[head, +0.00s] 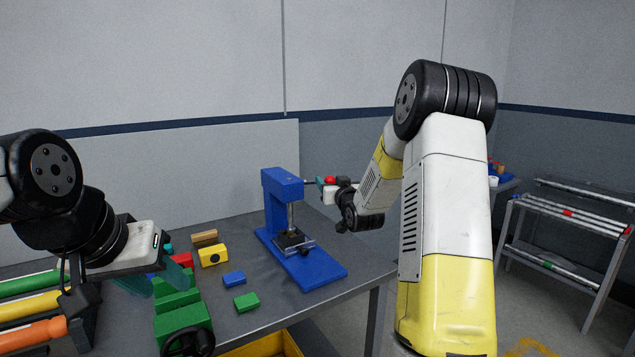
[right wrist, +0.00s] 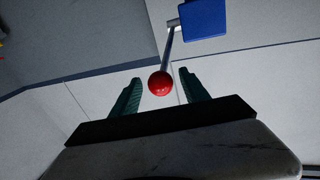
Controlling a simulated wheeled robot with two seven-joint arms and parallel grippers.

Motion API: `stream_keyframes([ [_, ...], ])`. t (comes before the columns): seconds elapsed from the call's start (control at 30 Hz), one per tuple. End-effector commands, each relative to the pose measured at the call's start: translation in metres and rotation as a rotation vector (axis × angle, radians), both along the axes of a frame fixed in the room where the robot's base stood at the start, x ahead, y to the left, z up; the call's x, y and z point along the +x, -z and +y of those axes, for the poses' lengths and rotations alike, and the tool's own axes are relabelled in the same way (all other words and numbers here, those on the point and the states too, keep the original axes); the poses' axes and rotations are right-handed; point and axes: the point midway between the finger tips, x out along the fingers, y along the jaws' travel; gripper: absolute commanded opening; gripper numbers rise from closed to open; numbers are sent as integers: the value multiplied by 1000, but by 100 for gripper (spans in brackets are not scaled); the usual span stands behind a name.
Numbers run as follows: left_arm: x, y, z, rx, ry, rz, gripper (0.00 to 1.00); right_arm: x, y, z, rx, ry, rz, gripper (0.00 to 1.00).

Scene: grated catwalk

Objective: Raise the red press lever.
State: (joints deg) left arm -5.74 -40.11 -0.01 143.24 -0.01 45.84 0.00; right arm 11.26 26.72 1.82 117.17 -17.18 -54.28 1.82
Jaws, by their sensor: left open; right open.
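The blue press (head: 279,208) stands on the grey table, its base towards the front right. Its lever ends in a red ball knob (head: 330,181) at the press's right side, near the top. In the right wrist view the red knob (right wrist: 160,83) sits between the two teal fingers, with a gap on each side, and the metal rod (right wrist: 168,48) runs up to the blue press head (right wrist: 206,18). My right gripper (head: 322,186) is open around the knob. My left gripper (head: 160,282) is open over the left of the table, near green blocks, away from the press.
Coloured cylinders (head: 35,305) lie at far left. A yellow bin (head: 262,346) is below the table's front edge. A rack (head: 565,235) stands right.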

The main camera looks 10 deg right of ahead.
Motion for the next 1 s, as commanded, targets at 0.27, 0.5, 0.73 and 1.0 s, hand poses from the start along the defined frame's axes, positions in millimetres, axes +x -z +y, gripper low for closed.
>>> stream_keyframes([
  [0.27, 0, 0, 0, 0, 0, 0, 44, 8, 0, 1, 0, 0, 1, 53],
  [0.5, 0, 0, 0, 0, 0, 0, 44, 8, 0, 1, 0, 0, 1, 26],
  [0.73, 0, 0, 0, 0, 0, 0, 44, 8, 0, 1, 0, 0, 1, 0],
  [1.0, 0, 0, 0, 0, 0, 0, 44, 8, 0, 1, 0, 0, 1, 0],
])
